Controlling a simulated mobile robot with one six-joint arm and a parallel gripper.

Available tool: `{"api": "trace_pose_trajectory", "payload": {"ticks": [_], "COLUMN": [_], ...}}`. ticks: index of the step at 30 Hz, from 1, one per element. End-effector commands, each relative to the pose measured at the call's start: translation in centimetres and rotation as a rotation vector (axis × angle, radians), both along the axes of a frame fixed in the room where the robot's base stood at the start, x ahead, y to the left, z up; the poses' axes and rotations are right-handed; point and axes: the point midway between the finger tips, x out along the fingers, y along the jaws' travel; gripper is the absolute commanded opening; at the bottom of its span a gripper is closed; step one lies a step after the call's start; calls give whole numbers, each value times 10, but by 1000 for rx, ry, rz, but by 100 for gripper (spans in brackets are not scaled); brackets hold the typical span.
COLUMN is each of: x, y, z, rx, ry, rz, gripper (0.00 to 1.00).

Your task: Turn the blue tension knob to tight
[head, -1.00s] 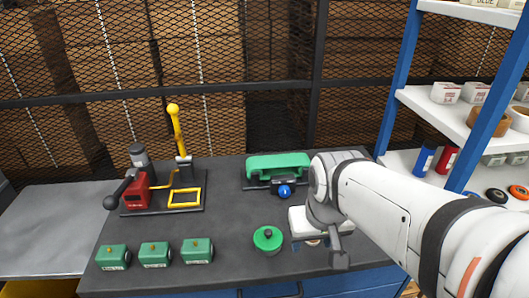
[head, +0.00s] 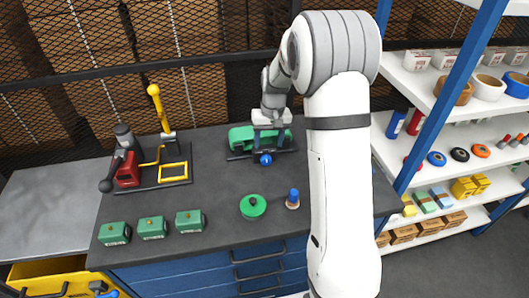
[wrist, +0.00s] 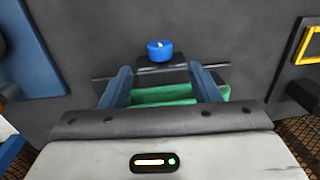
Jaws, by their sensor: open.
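The blue knob (head: 265,159) sits on the dark front plate of a green machine (head: 240,138) at the back of the bench. In the wrist view the knob (wrist: 160,50) is a short blue cylinder with a small white mark on top; its setting cannot be read. My gripper (head: 268,142) hangs over the green machine, just behind the knob. In the wrist view its two fingers (wrist: 163,76) are apart and empty, with the knob beyond their tips and the green body (wrist: 160,95) between them. The arm hides part of the machine.
A green round pot (head: 253,207) and a blue-topped peg (head: 293,198) stand in front. Several green blocks (head: 152,228) line the front left. A lever press (head: 126,168) and yellow frame (head: 173,172) stand at left. Shelves (head: 440,170) are at right.

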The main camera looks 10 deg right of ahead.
Motion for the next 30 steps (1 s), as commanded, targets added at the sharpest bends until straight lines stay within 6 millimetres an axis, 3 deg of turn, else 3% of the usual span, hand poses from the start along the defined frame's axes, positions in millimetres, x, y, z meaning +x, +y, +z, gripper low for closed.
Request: {"api": "trace_pose_trajectory", "payload": {"ticks": [16, 27, 30], "x": [1, 2, 2], "y": [6, 8, 8], "z": [-71, -79, -79], "rx": [0, 0, 0], "ry": [5, 2, 2], "rz": [2, 2, 2], "gripper": [56, 56, 49]}}
